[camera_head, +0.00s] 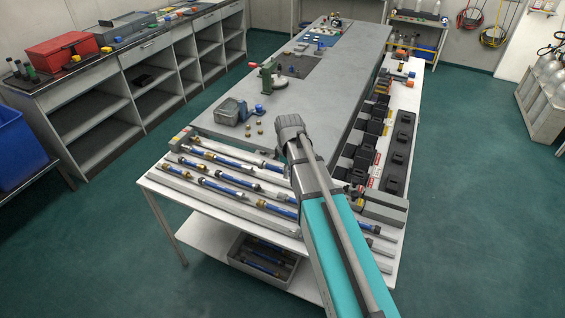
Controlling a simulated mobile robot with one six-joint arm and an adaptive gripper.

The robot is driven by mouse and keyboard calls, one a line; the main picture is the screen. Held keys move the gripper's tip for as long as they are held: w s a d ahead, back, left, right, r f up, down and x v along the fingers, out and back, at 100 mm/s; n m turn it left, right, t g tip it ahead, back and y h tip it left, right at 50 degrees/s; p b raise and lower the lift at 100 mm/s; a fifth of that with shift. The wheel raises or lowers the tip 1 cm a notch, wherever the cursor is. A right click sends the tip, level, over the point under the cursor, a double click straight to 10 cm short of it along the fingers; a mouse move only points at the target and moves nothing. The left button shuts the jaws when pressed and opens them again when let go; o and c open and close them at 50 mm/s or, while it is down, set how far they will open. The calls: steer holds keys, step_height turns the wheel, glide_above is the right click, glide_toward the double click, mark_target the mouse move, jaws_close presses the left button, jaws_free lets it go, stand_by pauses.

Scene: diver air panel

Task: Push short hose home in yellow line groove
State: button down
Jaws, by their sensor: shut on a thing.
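Several short blue hoses with metal end fittings lie in long pale grooves on the near end of the bench. One hose (236,179) lies in the middle rows and another hose (219,188) lies nearer the front edge. I cannot tell which groove carries the yellow line, or which hose is the task's one. My arm (335,245) rises from the bottom of the picture across the right part of the grooved rack (180,181) and hides part of it. My gripper's fingers do not show; my arm may hide them.
A grey bin (265,259) with more hoses sits on the shelf below. Black boxes (396,166) line the bench's right side. Green floor (470,230) is clear on the right.

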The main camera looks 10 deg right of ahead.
steer(key=shift+w+d, duration=0.1)
steer(key=shift+d, duration=0.1)
steer(key=shift+w+f+b, duration=0.4)
steer(key=shift+b, duration=0.05)
steer(key=b, duration=1.1)
glide_toward(274, 181)
steer(key=shift+s+d+r, duration=0.1)
steer(key=shift+s+d, duration=0.3)
steer(key=shift+d, duration=0.25)
steer(key=shift+s+d+r, duration=0.1)
steer(key=shift+s+d, duration=0.3)
steer(key=shift+d, duration=0.2)
steer(key=shift+f, duration=0.25)
steer(key=shift+f+b, duration=3.45)
steer(key=shift+w+a, duration=0.45)
steer(key=shift+a, duration=0.2)
steer(key=shift+w+a, duration=0.45)
steer(key=shift+a, duration=0.2)
steer(key=shift+c, duration=2.2)
jaws_free()
